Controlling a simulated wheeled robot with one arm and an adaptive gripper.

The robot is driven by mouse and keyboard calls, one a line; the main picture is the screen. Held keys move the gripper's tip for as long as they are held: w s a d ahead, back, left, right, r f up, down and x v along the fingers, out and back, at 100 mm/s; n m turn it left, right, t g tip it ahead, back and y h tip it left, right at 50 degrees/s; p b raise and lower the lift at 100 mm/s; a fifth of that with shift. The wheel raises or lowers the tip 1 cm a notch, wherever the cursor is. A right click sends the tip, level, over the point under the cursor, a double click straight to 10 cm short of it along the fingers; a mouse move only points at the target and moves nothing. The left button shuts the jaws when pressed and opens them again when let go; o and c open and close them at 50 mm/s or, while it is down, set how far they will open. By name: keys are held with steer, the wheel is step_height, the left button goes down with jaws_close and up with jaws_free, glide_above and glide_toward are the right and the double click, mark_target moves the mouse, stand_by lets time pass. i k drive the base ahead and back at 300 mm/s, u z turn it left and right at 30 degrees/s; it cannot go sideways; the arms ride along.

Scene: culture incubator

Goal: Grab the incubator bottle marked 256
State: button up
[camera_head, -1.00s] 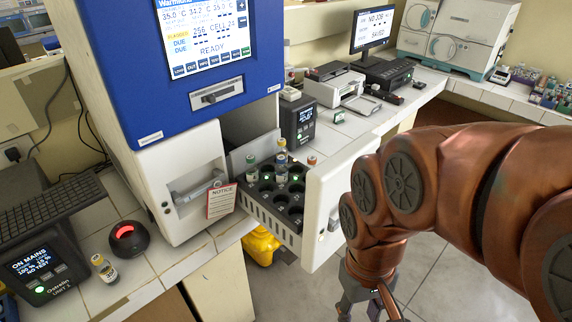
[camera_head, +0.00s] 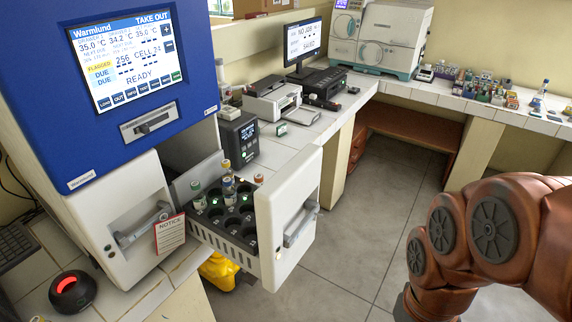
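The Warmlund incubator (camera_head: 150,140) stands at the left with a blue top. Its screen (camera_head: 124,62) reads TAKE OUT, 256, CELL 24 and READY. One drawer is pulled out, with a white front (camera_head: 285,240) and a black rack (camera_head: 212,228) of round cells. Several bottles stand upright in the rack: a green-capped one (camera_head: 198,196), a taller one with an amber cap (camera_head: 228,186), and one at the right with an orange cap (camera_head: 258,180). Their labels are too small to read. My arm is at the lower right; my gripper is out of the frame.
A closed drawer with a handle (camera_head: 140,225) and a NOTICE tag (camera_head: 170,235) is left of the open one. A red-lit black device (camera_head: 73,291) sits on the left counter. A yellow object (camera_head: 218,270) is below the drawer. Floor to the right is clear.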

mark_target(226, 170)
steer(key=z, duration=0.6)
steer(key=i, duration=1.2)
steer(key=u, duration=2.1)
